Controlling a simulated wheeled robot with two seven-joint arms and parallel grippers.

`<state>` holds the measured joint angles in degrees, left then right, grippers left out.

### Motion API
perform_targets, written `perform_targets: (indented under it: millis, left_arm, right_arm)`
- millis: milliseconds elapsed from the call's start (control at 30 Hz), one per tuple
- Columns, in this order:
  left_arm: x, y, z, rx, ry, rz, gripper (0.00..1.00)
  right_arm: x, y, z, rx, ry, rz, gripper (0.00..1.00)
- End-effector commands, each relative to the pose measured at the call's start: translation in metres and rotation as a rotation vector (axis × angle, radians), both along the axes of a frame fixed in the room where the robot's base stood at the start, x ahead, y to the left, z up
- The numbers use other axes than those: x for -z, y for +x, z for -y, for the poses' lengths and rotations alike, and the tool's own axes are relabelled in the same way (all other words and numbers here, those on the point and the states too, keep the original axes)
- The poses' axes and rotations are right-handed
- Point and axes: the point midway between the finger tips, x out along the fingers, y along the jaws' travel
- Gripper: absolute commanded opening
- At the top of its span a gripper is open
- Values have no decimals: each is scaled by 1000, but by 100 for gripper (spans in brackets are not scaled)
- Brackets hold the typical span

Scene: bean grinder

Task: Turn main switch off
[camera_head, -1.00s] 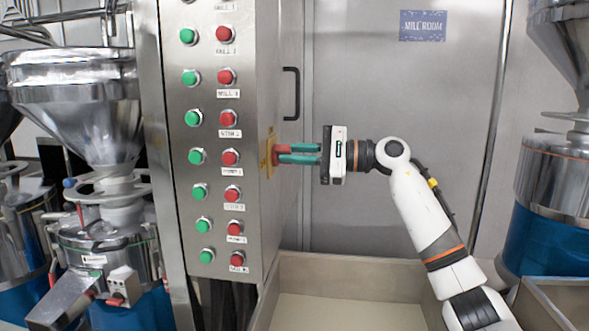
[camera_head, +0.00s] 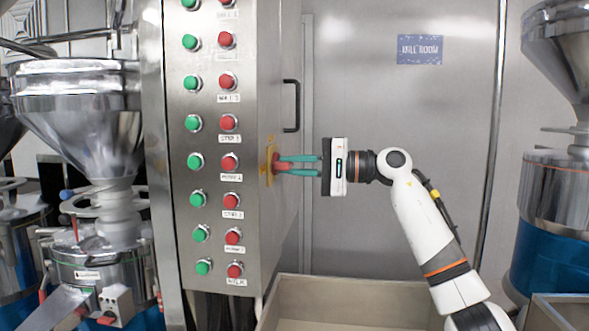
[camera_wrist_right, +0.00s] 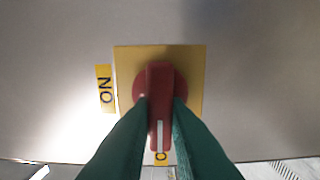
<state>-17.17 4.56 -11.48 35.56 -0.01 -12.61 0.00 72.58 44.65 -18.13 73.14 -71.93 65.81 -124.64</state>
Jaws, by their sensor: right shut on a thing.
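The main switch is a red rotary knob (camera_wrist_right: 159,85) on a yellow square plate (camera_wrist_right: 190,58), on the side of the steel control cabinet. My right gripper (camera_wrist_right: 161,101) is shut on the handle, one green finger on each side. In the head view the right gripper (camera_head: 281,164) reaches the switch from the right. My left gripper is not in view.
The cabinet front (camera_head: 212,250) carries rows of green and red push buttons. A black door handle (camera_head: 292,105) sits just above the gripper. A steel-edged bin (camera_head: 340,290) is below. Hopper machines stand left (camera_head: 80,110) and right (camera_head: 555,180). A grey wall is behind.

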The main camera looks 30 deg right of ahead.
Motion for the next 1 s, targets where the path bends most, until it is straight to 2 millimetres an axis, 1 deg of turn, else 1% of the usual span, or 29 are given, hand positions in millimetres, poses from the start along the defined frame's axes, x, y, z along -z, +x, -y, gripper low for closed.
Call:
perform_targets:
  millis: [567, 600, 667, 700, 1000]
  left_arm:
    - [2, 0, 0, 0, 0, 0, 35]
    - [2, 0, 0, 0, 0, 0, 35]
    - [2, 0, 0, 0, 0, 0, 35]
    - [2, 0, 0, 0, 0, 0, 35]
    - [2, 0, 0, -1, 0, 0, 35]
  right_arm:
    - [2, 0, 0, 0, -21, 23, 0]
    - [2, 0, 0, 0, -21, 23, 19]
    - [2, 0, 0, 0, -21, 23, 29]
    - [1, 0, 0, 0, -20, 24, 36]
    - [1, 0, 1, 0, -19, 23, 36]
